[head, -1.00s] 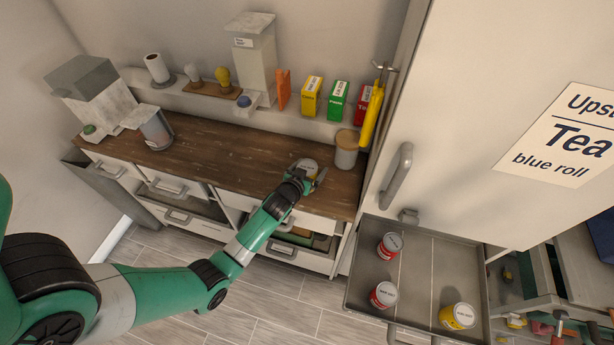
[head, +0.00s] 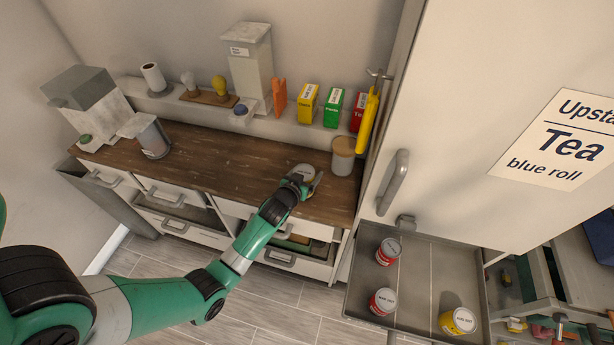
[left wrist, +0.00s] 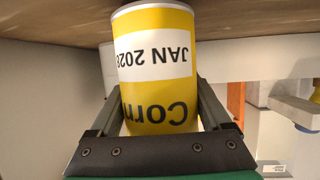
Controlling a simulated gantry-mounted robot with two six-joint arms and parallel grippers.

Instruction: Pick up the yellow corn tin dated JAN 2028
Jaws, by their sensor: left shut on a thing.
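A yellow corn tin (left wrist: 157,70) stands between the fingers of my left gripper (left wrist: 160,105), which is shut on its sides. Its white label reads JAN 202 and a last digit, probably 8, at the curved edge. The lettering is upside down in this view, with the wooden counter at the top. In the head view the tin's pale top (head: 303,170) shows at my left gripper (head: 308,181), over the counter's right part. I cannot tell whether the tin touches the counter. My right gripper is not in view.
Boxes and an orange board (head: 278,98) stand on the shelf behind. A grey tray (head: 418,275) at lower right holds two red tins and a yellow tin (head: 458,321).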

